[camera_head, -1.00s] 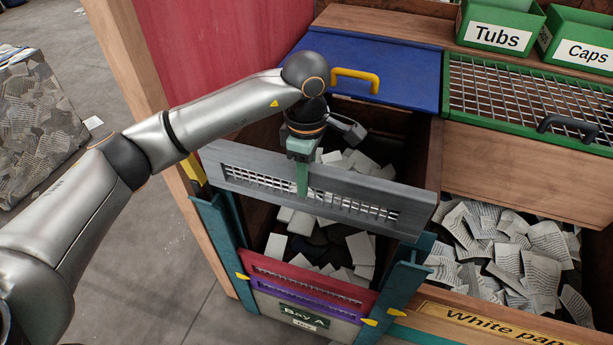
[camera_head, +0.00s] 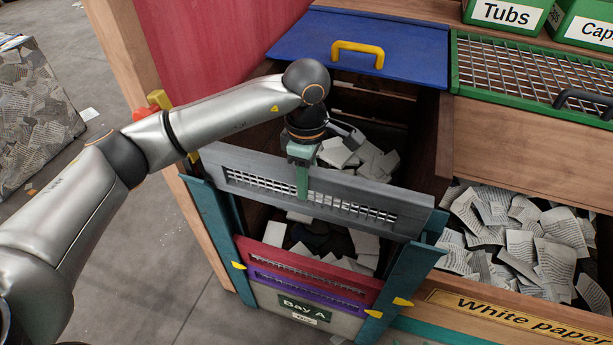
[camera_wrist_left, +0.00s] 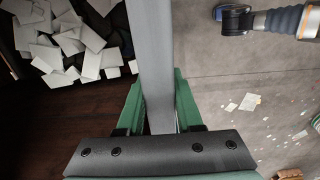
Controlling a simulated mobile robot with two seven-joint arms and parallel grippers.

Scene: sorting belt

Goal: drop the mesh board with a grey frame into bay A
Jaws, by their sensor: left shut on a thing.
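In the left wrist view the board's grey edge (camera_wrist_left: 157,50) runs between the green fingers. Bay A, with its label (camera_head: 303,308), has a teal post on the left (camera_head: 213,235) and on the right (camera_head: 400,285). The board's ends are at the post tops. I cannot tell whether they sit in the slots.
A red board (camera_head: 305,268) and a purple board (camera_head: 308,287) sit low between the posts, with an open gap above them. White pieces (camera_head: 360,155) lie in the bay behind. A blue lid (camera_head: 400,50) with a yellow handle is behind; a white paper bin (camera_head: 520,325) is right.

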